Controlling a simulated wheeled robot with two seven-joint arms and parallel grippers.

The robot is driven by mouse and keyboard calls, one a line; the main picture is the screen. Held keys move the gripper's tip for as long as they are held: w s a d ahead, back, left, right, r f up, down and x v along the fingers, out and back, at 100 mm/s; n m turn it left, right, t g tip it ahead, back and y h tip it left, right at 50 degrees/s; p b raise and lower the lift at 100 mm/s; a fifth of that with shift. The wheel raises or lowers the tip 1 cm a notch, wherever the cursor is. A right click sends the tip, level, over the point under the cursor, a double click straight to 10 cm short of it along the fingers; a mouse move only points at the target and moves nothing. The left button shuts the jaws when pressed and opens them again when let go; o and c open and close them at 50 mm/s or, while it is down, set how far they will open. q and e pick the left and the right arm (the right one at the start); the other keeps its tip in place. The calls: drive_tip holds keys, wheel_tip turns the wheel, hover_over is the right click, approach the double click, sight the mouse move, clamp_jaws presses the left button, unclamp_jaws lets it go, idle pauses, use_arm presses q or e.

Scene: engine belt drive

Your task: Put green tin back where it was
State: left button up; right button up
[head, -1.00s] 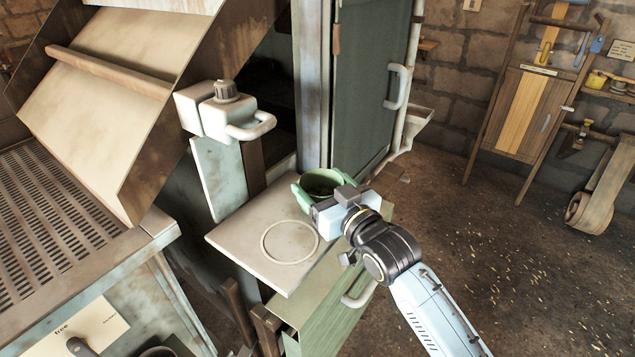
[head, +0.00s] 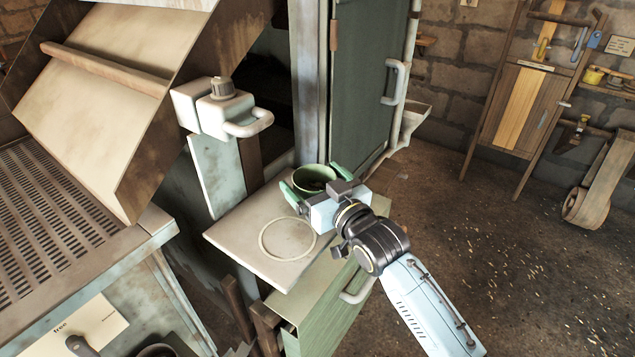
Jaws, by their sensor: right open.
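The green tin (head: 316,176) is an open-topped round pot. It stands upright at the back right of a pale shelf (head: 232,236), behind and to the right of a pale ring (head: 263,243) marked on the shelf. The ring is empty. My right gripper (head: 311,184) is open, with one green-tipped finger on each side of the tin. The gripper body hides the tin's lower front, and I cannot tell whether the fingers touch it. My left gripper is not in view.
A white block with a handle (head: 247,124) is mounted above the shelf's back left. A green door (head: 355,90) with a pale handle stands behind the tin. A green drawer front (head: 330,310) is below the shelf. Open floor lies to the right.

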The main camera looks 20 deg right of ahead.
drive_tip(key=v, duration=1.2)
drive_tip(key=shift+r, duration=0.2)
